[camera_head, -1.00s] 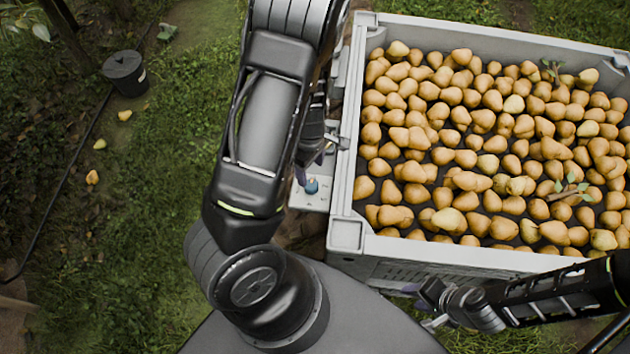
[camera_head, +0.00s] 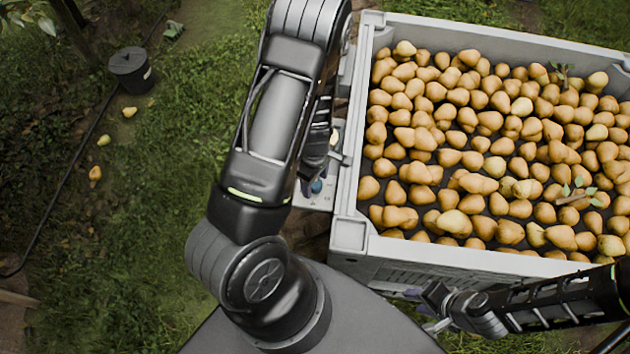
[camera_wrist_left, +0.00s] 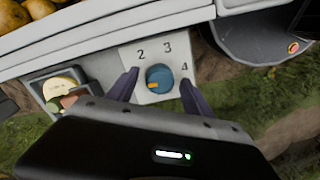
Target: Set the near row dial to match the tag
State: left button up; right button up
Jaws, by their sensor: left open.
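A blue dial knob (camera_wrist_left: 159,79) with an orange mark sits on a pale plate in the left wrist view. The numbers 2, 3 and 4 show around its far side; the orange mark is at the knob's lower left, away from them. My left gripper (camera_wrist_left: 158,91) is open, with one dark finger on each side of the knob; I cannot tell if they touch it. In the head view the knob (camera_head: 317,186) is partly hidden by my left arm. My right gripper (camera_head: 428,308) is low by the crate's near side, its jaws unclear. I cannot make out a tag.
A large grey crate (camera_head: 348,235) full of pears stands right of the dial plate. A small tray (camera_wrist_left: 40,85) with cut-looking pieces is left of the dial. A dark bucket (camera_head: 130,70) and a few fallen pears lie on the grass at left.

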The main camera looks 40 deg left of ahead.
pick_arm(q)
jog(key=shift+f, duration=0.1)
grip_shut()
dwell(0.7)
